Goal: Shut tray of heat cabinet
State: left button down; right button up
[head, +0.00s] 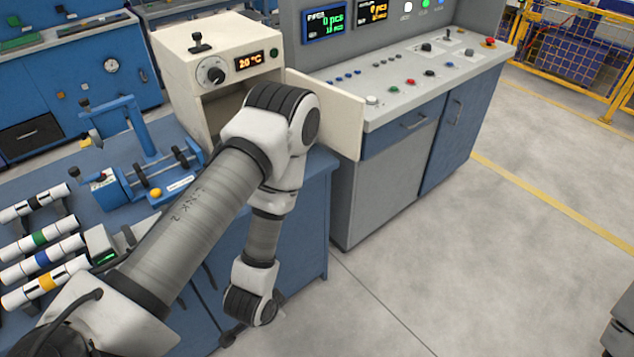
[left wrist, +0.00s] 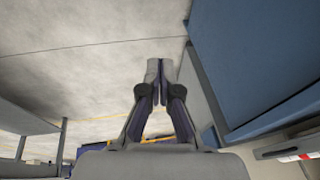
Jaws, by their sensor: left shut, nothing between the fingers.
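The heat cabinet (head: 180,72) is a cream box on the blue bench, with a dial and a display reading about 20 °C. Its front opening (head: 222,108) is dark inside and partly hidden by my left arm. A cream panel (head: 335,115), seemingly its door, stands swung out to the right. I cannot make out the tray; my arm covers much of the opening. My left gripper (left wrist: 160,70) is shut and empty in the left wrist view, over the floor beside a blue cabinet face. In the head view it is low, below the bench top, apart from the heat cabinet. My right gripper is not in view.
A blue pipe fixture (head: 140,165) stands left of the heat cabinet. Several banded white pipes (head: 40,240) lie at the left. A grey control console (head: 430,85) stands to the right, close to the cream panel.

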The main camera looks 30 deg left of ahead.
pick_arm(q)
jog(key=w+a+m+t+y+b, duration=0.1)
jog(key=w+a+m+t+b, duration=0.1)
jog(key=w+m+t+b, duration=0.45)
jog(key=w+a+m+t+y+b, duration=0.1)
jog(key=w+a+t+b, duration=0.15)
jog(key=w, duration=0.75)
jog(key=w+a+r+m+t+y+b, duration=0.1)
jog(key=w+a+r+b, duration=0.2)
jog(key=w, duration=0.3)
jog(key=w+a+r+t+y+b, duration=0.2)
jog(key=w+a+r+b, duration=0.1)
jog(key=w+b, duration=0.3)
jog(key=w+a+r+m+t+y+b, duration=0.1)
jog(key=w+a+r+t+b, duration=0.1)
jog(key=w+a+b, duration=0.3)
jog(key=shift+w+a+r+m+y, duration=0.2)
jog(key=shift+w+r+m+y, duration=0.2)
jog(key=shift+w, duration=0.2)
jog(key=shift+r, duration=0.1)
